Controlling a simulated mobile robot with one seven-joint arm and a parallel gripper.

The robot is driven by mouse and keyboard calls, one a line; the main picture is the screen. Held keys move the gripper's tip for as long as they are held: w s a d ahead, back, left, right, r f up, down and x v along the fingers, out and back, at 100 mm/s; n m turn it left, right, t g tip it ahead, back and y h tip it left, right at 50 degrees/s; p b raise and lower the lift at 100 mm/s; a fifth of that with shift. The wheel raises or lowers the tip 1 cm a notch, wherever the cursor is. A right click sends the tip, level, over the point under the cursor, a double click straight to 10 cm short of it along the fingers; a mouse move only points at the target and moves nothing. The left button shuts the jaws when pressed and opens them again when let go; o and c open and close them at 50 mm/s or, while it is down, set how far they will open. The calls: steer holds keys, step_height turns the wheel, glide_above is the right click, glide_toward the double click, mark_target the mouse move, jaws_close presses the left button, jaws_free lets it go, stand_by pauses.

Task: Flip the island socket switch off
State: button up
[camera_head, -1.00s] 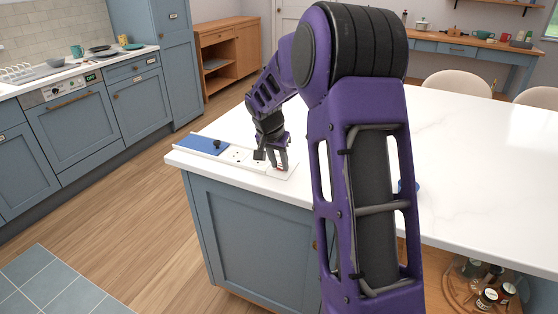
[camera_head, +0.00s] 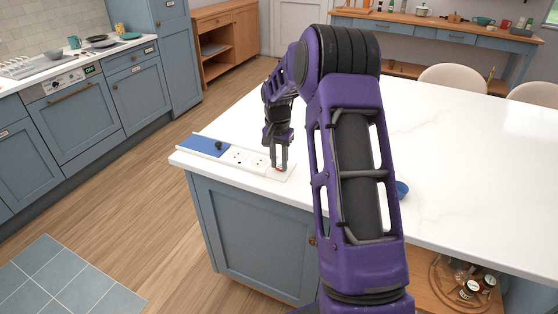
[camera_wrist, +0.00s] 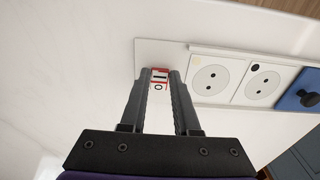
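The island socket switch (camera_wrist: 159,79) is a small red-framed rocker on a white plate (camera_wrist: 146,57), with a dark bar and a small ring mark on its face. In the wrist view it shows between the fingertips of my gripper (camera_wrist: 161,78). The two fingers stand apart with a gap between them; I cannot tell whether they touch the switch. In the head view my gripper (camera_head: 279,167) points down at the right end of the socket strip, with a bit of red at its tips. The fingers partly hide the switch there.
Two white round sockets (camera_wrist: 209,76) (camera_wrist: 263,84) sit beside the switch. Past them is a blue panel (camera_head: 205,145) with a black knob (camera_head: 218,146). The white island top (camera_head: 460,160) is mostly clear; a blue bowl (camera_head: 402,189) stands behind my arm.

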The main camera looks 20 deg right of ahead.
steer(key=shift+o, duration=0.8)
step_height(320, 180, up, 18)
steer(key=shift+s+a+f, duration=0.25)
steer(key=shift+s+a, duration=0.1)
